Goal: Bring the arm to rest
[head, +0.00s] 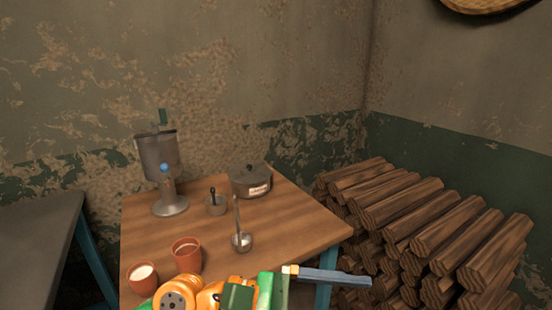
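An orange and green arm of mine crosses the bottom edge, entering from the left side of the picture; I take it as the left one. A blue-grey bar at its right end looks like my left gripper (335,277), beyond the table's front right corner. It is seen edge-on, so its opening is unclear, and nothing shows held in it. My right gripper is not in view. On the wooden table (290,215) stand a clay cup with white contents (143,278), another clay cup (187,256) and a small metal ladle (241,241) with an upright handle.
A metal separator (158,160) stands at the table's back left. A small grey bowl (216,205) with a dark handle and a lidded pot (250,182) stand near the back. Stacked logs (430,235) fill the right. A dark table (40,235) is at left.

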